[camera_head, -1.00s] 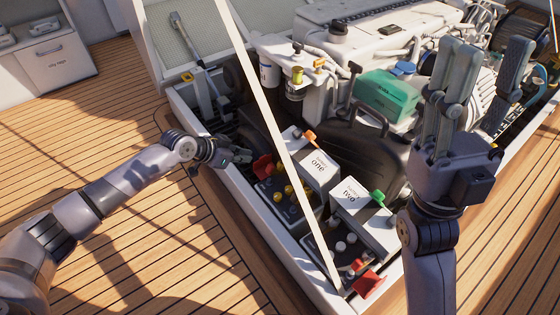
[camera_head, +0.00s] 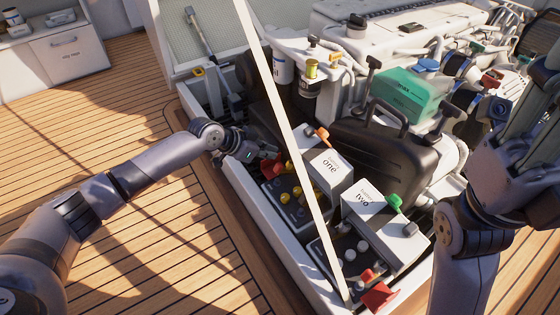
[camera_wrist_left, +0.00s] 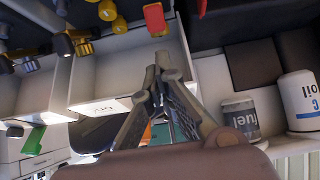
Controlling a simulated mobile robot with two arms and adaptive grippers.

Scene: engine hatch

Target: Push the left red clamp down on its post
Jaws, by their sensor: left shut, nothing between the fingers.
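The left red clamp (camera_head: 271,168) is at the near left end of the battery marked "one" (camera_head: 326,172). My left gripper (camera_head: 258,157) reaches in over the hatch's left edge, with its fingertips close beside the clamp. In the left wrist view the fingers (camera_wrist_left: 163,62) are together with nothing between them. The red clamp (camera_wrist_left: 155,18) lies just beyond the fingertips there; I cannot tell whether they touch. The clamp's post is hidden. My right gripper (camera_head: 530,135) is at the right edge, partly out of frame.
The battery marked "two" (camera_head: 375,225) sits nearer, with another red clamp (camera_head: 378,296) at its near end. A white strut (camera_head: 285,125) slants across the hatch. A black case (camera_head: 385,155) and a green box (camera_head: 408,92) lie behind. Wooden deck (camera_head: 120,265) is clear on the left.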

